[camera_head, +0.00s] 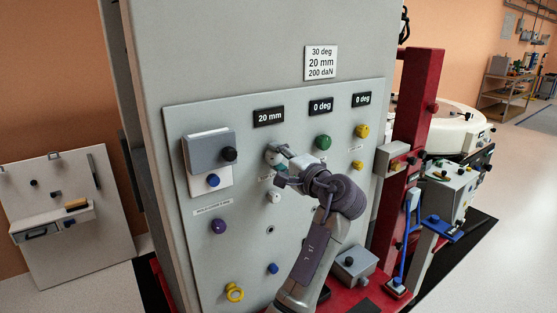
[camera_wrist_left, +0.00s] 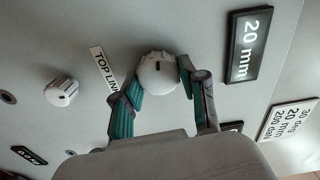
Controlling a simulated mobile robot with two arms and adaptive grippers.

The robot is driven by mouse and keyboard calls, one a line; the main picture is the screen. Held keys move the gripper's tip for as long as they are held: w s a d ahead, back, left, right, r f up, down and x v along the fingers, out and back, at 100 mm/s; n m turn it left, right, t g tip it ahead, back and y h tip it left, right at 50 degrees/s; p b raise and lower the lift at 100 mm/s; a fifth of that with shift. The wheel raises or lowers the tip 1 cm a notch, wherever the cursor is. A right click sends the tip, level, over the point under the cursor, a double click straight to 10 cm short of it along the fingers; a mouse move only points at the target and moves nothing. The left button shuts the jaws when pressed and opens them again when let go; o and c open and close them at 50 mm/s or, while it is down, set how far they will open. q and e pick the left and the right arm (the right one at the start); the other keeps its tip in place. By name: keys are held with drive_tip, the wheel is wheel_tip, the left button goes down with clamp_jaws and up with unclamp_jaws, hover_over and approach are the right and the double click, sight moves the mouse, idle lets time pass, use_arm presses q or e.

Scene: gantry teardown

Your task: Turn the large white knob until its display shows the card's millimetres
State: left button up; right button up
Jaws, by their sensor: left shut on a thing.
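The large white knob (camera_head: 271,157) is on the grey panel, below a black display (camera_head: 268,117) that reads 20 mm. The white card (camera_head: 321,62) above reads 30 deg, 20 mm, 200 daN. My left gripper (camera_head: 277,162) is at the knob and partly hides it in the head view. In the left wrist view, the two fingers of my left gripper (camera_wrist_left: 158,82) are shut on the white knob (camera_wrist_left: 158,74), one on each side. The display (camera_wrist_left: 249,45) also reads 20 mm there. My right gripper is not in view.
A smaller white knob (camera_head: 273,197) sits just below. A green knob (camera_head: 323,142) and yellow knobs (camera_head: 362,131) are to the right, under two displays reading 0 deg. A grey box (camera_head: 209,152) with a black knob juts out at the left. A red post (camera_head: 420,110) stands right.

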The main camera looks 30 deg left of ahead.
use_arm(q)
drive_tip(key=shift+f, duration=0.1)
drive_tip(key=o, duration=1.1)
drive_tip(key=shift+o, duration=0.2)
drive_tip(key=v, duration=0.7)
drive_tip(key=shift+s+d, duration=0.15)
drive_tip(key=shift+d, duration=0.1)
